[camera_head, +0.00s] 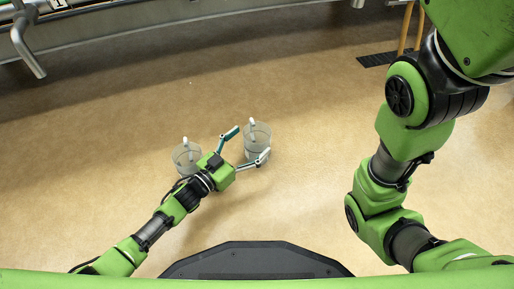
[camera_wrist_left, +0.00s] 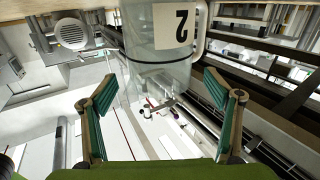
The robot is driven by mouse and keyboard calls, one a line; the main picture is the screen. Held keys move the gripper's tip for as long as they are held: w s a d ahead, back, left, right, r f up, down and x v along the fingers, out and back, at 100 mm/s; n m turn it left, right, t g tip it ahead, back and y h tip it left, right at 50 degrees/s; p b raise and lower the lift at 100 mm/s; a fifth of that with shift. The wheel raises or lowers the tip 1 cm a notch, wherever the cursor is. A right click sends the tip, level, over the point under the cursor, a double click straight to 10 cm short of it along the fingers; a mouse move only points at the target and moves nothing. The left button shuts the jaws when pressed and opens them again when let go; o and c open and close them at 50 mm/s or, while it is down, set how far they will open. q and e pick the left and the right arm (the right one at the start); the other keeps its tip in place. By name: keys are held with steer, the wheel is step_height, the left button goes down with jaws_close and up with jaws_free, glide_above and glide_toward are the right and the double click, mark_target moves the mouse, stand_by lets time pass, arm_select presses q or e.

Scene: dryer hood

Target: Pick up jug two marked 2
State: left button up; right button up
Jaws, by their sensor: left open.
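Jug two (camera_wrist_left: 150,50) is a clear jug with a white label reading 2, seen upside down in the left wrist view, with its handle on the right. In the head view, the clear jug (camera_head: 257,133) in front of my left gripper appears to be the same one, standing on the tan surface. My left gripper (camera_head: 248,145) is open, with its fingertips reaching to either side of this jug. In the left wrist view, the open fingers (camera_wrist_left: 160,85) flank the jug's lower part in the picture, with gaps visible. My right gripper is outside the frames.
Another clear jug (camera_head: 184,158) stands to the left, close beside my left wrist. My right arm (camera_head: 395,170) is on the right of the head view. Metal pipework (camera_head: 28,45) lies at the far left, and a dark grate (camera_head: 378,60) at the upper right. The tan surface between is mostly clear.

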arm_select(q)
steer(key=shift+b+x, duration=0.35)
steer(key=shift+x, duration=0.65)
steer(key=c, duration=1.3)
steer(key=shift+o, duration=0.2)
